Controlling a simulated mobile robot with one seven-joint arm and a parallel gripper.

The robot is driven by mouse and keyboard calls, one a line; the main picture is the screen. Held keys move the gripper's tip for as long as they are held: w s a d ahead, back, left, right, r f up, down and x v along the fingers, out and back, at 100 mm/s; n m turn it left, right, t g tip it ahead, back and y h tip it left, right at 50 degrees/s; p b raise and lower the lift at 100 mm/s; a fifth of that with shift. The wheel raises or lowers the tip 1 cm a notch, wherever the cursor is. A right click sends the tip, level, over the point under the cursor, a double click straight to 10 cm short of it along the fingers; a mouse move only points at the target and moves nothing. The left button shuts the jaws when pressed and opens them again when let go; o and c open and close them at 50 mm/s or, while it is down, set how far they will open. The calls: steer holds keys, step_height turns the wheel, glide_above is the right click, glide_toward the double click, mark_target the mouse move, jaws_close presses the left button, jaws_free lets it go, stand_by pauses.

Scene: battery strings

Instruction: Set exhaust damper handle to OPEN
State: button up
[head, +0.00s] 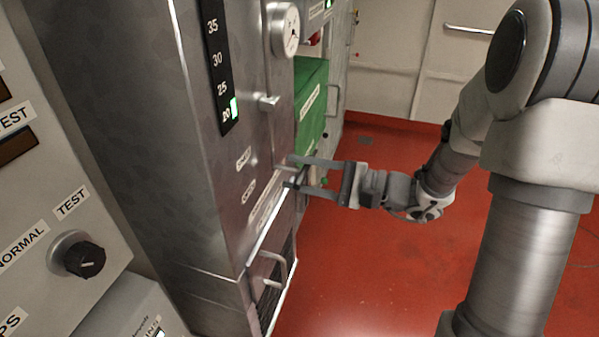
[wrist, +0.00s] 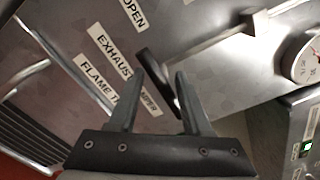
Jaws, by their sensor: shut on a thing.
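The OPEN label (wrist: 132,14) is at the top of the wrist view. In the head view, the upper small label (head: 243,158) and the lower one (head: 248,190) sit left of my gripper (head: 288,172). My gripper is shut on the handle, with the fingers (wrist: 160,72) on either side of it. In the head view the fingers mostly hide the handle.
A metal latch (head: 268,101) and a round gauge (head: 284,29) are higher on the cabinet. A pull handle (head: 268,268) and a slatted vent (wrist: 30,130) are below. A green box (head: 311,105) stands behind. The red floor (head: 390,270) is clear to the right.

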steer(key=shift+d, duration=0.15)
steer(key=b+v, duration=0.2)
steer(key=v, duration=1.5)
steer(key=shift+s, duration=0.1)
